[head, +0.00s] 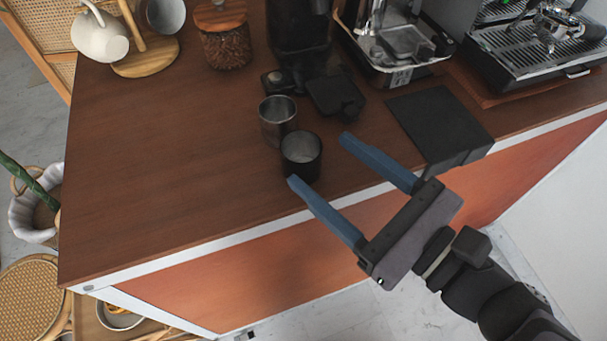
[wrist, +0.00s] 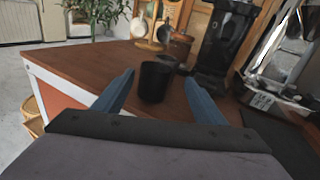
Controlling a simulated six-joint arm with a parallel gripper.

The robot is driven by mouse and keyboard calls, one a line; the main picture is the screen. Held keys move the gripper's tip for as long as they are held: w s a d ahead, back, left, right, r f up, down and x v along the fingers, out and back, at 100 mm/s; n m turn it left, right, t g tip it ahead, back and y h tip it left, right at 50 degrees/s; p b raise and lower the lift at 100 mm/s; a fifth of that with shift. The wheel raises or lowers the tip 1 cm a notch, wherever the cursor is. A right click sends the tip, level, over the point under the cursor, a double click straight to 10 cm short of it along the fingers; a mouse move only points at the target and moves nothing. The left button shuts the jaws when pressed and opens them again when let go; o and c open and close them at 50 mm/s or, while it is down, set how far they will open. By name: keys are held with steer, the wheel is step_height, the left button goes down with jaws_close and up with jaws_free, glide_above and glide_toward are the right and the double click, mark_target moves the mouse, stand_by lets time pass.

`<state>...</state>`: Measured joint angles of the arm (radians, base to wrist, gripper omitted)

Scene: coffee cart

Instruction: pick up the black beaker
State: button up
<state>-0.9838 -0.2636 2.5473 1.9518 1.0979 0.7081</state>
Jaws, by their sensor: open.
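The black beaker (head: 301,157) stands upright on the brown counter near its front edge. A silver metal cup (head: 278,120) stands just behind it to the left, very close to it. My gripper (head: 318,160) is open, with its two blue fingers pointing toward the black beaker. The left fingertip is close to the beaker's front side and the right fingertip is off to its right. In the wrist view the black beaker (wrist: 154,81) shows between the two fingers, a little ahead of them. Nothing is held.
A black grinder (head: 298,35) and a dark tamper piece (head: 337,96) stand behind the beaker. A black mat (head: 438,122) lies to the right, below the espresso machine (head: 395,45). A jar of beans (head: 224,42) stands at the back. The counter's left side is clear.

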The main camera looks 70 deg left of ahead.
mark_target(316, 161)
steer(key=shift+s+r+m+b, duration=0.1)
steer(key=shift+s+m+b, duration=0.2)
steer(key=shift+s+m, duration=0.15)
steer(key=shift+a, duration=0.1)
steer(key=shift+s+a+r+p, duration=0.1)
steer(key=shift+a+r+p, duration=0.1)
steer(key=shift+p, duration=0.2)
steer(key=shift+p+x, duration=0.85)
steer(key=shift+p, duration=0.15)
steer(key=shift+x, duration=0.8)
steer(key=shift+s+a+f, duration=0.15)
steer(key=shift+s+a, duration=0.1)
steer(key=shift+a, duration=0.3)
steer(key=shift+c, duration=0.6)
